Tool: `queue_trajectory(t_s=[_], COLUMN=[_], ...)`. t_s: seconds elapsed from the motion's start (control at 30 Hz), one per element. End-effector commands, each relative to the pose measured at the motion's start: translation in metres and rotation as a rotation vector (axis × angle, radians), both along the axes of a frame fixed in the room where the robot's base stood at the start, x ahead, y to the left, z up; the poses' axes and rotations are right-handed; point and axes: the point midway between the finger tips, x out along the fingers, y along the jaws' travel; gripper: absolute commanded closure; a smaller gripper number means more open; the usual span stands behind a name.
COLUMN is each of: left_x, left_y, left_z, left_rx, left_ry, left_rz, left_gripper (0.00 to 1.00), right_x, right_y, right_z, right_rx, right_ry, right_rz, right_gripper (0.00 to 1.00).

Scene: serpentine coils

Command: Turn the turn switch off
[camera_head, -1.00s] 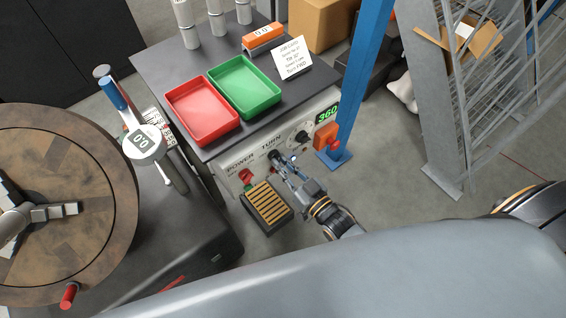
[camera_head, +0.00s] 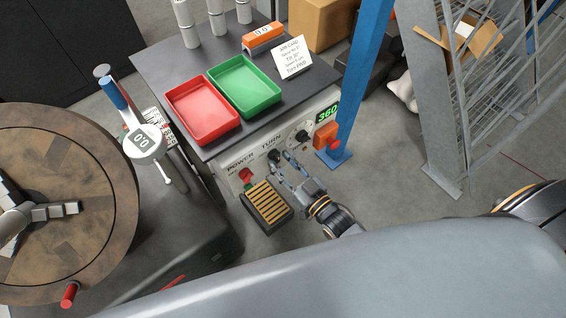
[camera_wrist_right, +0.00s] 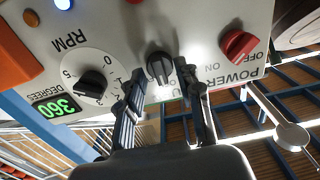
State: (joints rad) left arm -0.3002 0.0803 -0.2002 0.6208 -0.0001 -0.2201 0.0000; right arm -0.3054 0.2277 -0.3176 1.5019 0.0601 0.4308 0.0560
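The TURN switch is a black knob (camera_head: 273,156) on the light control panel at the front of the dark bench. In the right wrist view the knob (camera_wrist_right: 160,68) stands just beyond my fingertips, between them. Its label there is largely hidden by my fingers, so I cannot tell its setting. My right gripper (camera_head: 281,164) is open and empty in front of the panel, with its fingers apart; it also shows in the right wrist view (camera_wrist_right: 160,92). My left gripper is not in view.
Beside the switch are a red POWER knob (camera_wrist_right: 238,45) and a black RPM dial (camera_wrist_right: 92,84). A green display (camera_head: 327,113) reads 360. An orange box with a red button (camera_head: 327,136) juts out at the panel's right. A slatted block (camera_head: 268,203) sits below the panel.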

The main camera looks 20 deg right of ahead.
Motion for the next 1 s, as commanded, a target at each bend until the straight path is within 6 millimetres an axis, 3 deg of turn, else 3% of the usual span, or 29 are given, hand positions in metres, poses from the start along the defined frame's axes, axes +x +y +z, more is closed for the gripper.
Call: queue_trajectory(t_s=[0.27,0.7,1.0], left_x=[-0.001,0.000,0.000], left_y=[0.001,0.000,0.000], left_z=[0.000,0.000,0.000], left_rx=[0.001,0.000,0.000], left_ry=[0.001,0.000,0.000], left_rz=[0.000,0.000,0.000], left_gripper=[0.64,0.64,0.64], right_x=[-0.011,-0.092,-0.113], right_y=[-0.004,-0.033,-0.041], right_z=[-0.002,-0.001,0.000], right_rx=[0.000,0.000,0.000], right_ry=[0.004,0.004,0.000], right_rz=[0.000,0.000,0.000], right_gripper=[0.65,0.65,0.65])
